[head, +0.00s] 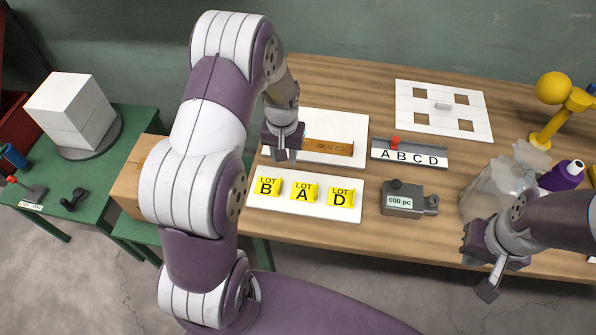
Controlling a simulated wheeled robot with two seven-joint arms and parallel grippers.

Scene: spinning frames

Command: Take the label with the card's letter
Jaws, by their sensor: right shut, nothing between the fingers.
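Three yellow labels lie in a row on a white board (300,211). They read LOT B (267,188), LOT A (303,193) and LOT D (340,197), from left to right. A grey strip marked A B C D (412,156) lies behind them to the right, with a red knob (395,142) near its A end. I cannot make out a separate card with a single letter. My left gripper (281,154) hangs above the back board, behind the labels; its fingers are too small to judge. My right gripper (487,287) is shut and empty by the table's front edge, right of the labels.
A brown strip reading SEALED (330,147) lies on the back board. A grey counter (403,198) stands right of the labels. A clear crumpled bag (490,190) and a purple bottle (562,176) stand near my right arm. A white board with square holes (443,122) lies farther back.

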